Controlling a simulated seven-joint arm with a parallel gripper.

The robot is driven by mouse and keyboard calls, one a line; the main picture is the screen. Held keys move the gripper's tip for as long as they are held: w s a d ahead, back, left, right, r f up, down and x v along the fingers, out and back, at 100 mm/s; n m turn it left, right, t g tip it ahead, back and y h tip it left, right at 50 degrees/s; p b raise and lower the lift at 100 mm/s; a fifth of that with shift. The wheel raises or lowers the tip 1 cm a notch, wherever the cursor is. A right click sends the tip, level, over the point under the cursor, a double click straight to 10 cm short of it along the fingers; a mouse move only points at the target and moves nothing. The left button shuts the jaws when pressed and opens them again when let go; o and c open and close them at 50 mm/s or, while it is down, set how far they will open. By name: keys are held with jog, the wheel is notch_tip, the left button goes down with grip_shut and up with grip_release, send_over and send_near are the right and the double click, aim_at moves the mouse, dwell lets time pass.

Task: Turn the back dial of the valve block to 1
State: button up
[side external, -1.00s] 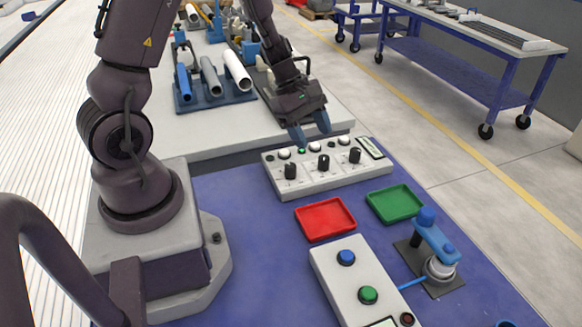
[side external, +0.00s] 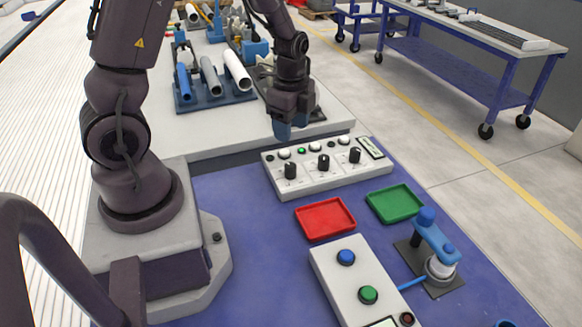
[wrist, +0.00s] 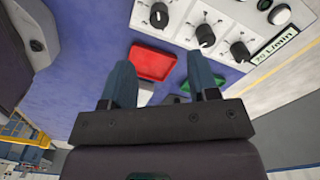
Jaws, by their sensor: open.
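The valve block (side external: 318,184) is a white box with three black dials in a row. Its dials are the left dial (side external: 290,170), the middle dial (side external: 323,162) and the right dial (side external: 355,155) in the side view. Which is the back one I cannot tell for sure. The block (wrist: 176,22) also shows at the top of the wrist view, with a label reading "20 L/min". My gripper (side external: 284,131) hangs just behind the block's left end, above it and touching nothing. Its blue fingers (wrist: 161,78) are apart and empty in the wrist view. The dial numbers are too small to read.
White lamps and one lit green lamp (side external: 301,150) line the block's rear edge. A red tray (side external: 325,220) and a green tray (side external: 395,204) lie in front. A button box (side external: 352,270) and a blue-handled fixture (side external: 434,240) stand nearer. A pipe rack (side external: 213,97) is behind.

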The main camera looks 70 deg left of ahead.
aim_at(291, 165)
notch_tip(291, 165, down, 12)
jog(key=shift+r, duration=0.1)
dwell(0.4)
jog(key=c, duration=0.9)
